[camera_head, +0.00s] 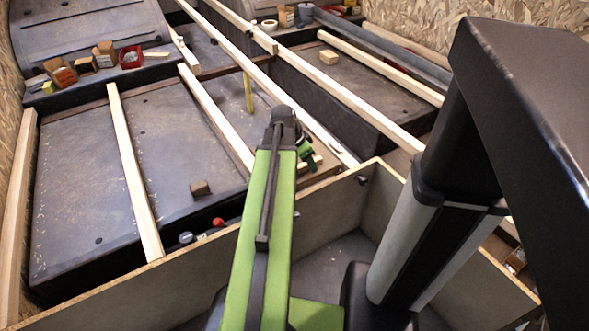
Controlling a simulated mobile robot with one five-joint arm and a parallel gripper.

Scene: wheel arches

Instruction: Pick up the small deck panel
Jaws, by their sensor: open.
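My green and black arm reaches forward from the bottom of the head view. My gripper (308,156) shows only in part at its far end, pointing down, with its fingertips small and partly hidden by the arm. No object shows held in it. A pale wooden piece (312,164) lies just under or beside it; I cannot tell whether they touch. I cannot pick out the small deck panel with certainty; the arm hides some of the area.
A plywood-walled enclosure (135,291) surrounds me in front. Beyond it, long pale beams (137,185) cross dark wheel-arch boxes (80,195). A small wood block (201,188) sits on the near box. Small cartons (60,72) and a red container (131,57) stand at the back left.

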